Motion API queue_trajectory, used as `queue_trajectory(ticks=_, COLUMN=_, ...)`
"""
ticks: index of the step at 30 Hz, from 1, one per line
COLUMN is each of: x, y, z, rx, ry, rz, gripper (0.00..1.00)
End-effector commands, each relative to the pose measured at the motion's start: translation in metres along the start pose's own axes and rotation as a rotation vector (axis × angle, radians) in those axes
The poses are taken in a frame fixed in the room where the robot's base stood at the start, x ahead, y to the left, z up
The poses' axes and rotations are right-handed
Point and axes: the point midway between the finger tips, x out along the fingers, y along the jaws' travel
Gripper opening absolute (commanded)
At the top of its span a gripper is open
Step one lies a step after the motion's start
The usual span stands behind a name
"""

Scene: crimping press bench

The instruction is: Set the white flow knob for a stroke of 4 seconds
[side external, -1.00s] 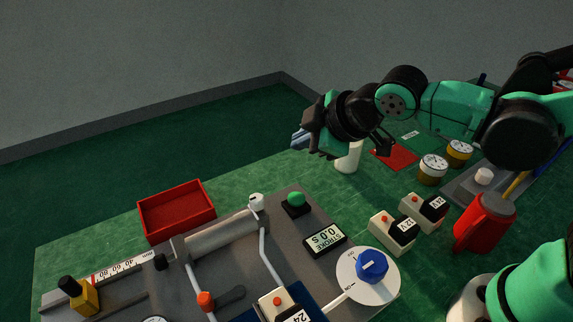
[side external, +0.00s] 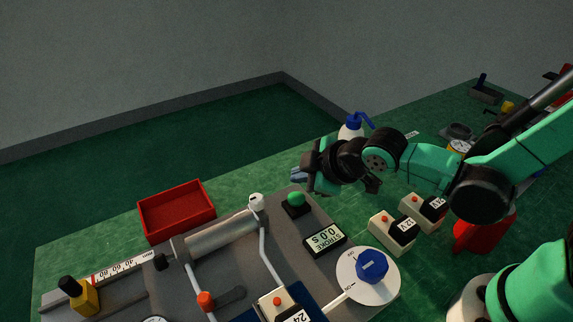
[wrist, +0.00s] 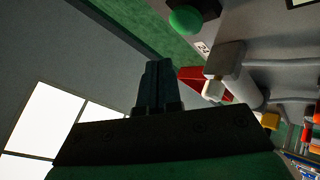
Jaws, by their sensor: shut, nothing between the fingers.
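The white flow knob (side external: 256,201) sits at the far end of the grey cylinder (side external: 222,234) on the press. In the wrist view the white knob (wrist: 213,90) shows right of my fingers, at the cylinder's end. The stroke display (side external: 325,239) appears to read 0.0 S. My gripper (side external: 298,174) is in the air, up and right of the knob and apart from it. In the wrist view my gripper (wrist: 158,68) has its fingers together, with nothing between them.
A green button (side external: 296,198) stands on the press plate just below my gripper. A red tray (side external: 177,211) lies left of the knob.

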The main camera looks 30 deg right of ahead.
Motion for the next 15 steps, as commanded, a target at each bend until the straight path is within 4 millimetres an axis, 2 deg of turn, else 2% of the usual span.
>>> queue_trajectory(ticks=6, x=0.0107, y=-0.0078, z=0.0078, rx=0.000, ry=0.000, rz=0.000, gripper=0.00)
queue_trajectory(ticks=15, x=0.0131, y=-0.0101, z=0.0102, rx=0.000, ry=0.000, rz=0.000, gripper=0.00)
